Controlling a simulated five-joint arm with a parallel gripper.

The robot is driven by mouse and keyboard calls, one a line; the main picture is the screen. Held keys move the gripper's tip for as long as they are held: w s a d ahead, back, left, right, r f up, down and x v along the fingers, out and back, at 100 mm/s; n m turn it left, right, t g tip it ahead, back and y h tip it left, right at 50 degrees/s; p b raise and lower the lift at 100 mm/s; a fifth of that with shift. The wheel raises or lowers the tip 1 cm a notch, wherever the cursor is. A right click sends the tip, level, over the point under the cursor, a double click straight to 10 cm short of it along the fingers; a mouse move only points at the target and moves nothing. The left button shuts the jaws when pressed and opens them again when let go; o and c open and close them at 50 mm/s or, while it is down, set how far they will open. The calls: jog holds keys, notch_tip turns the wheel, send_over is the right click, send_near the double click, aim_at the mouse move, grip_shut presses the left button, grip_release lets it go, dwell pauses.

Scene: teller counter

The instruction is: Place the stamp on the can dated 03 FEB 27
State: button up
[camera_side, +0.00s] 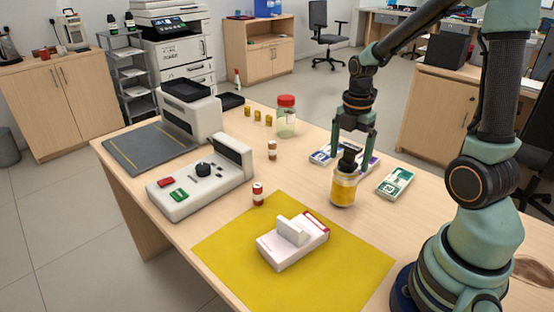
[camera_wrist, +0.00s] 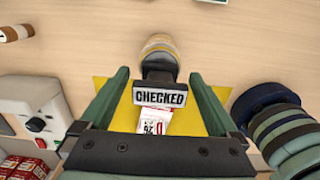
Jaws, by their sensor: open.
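A dark stamp (camera_side: 347,161) appears to stand on top of a can with a yellow label (camera_side: 343,189), beside the yellow mat's far right edge. In the wrist view the stamp's label (camera_wrist: 160,97) reads CHECKED, and part of the can (camera_wrist: 158,44) shows beyond it. The date on this can cannot be read. My gripper (camera_side: 353,151) is open, its fingers pointing down on either side of the stamp's upper part. I cannot tell whether a finger touches it. The gripper's fingers also flank the stamp in the wrist view (camera_wrist: 160,100).
A red-lidded jar (camera_side: 287,121), banknote packs (camera_side: 395,184) and a button console (camera_side: 196,189) stand around.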

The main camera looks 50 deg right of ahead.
aim_at(351, 145)
notch_tip(351, 145, up, 12)
jog(key=shift+r, duration=0.1)
jog(key=s+a+m+t, duration=0.2)
jog(key=a+m+t, duration=0.3)
jog(key=a+m, duration=0.9)
jog(key=shift+s+r+m+t, duration=0.2)
jog(key=shift+s+m+t, duration=0.1)
jog(key=shift+m, duration=1.7)
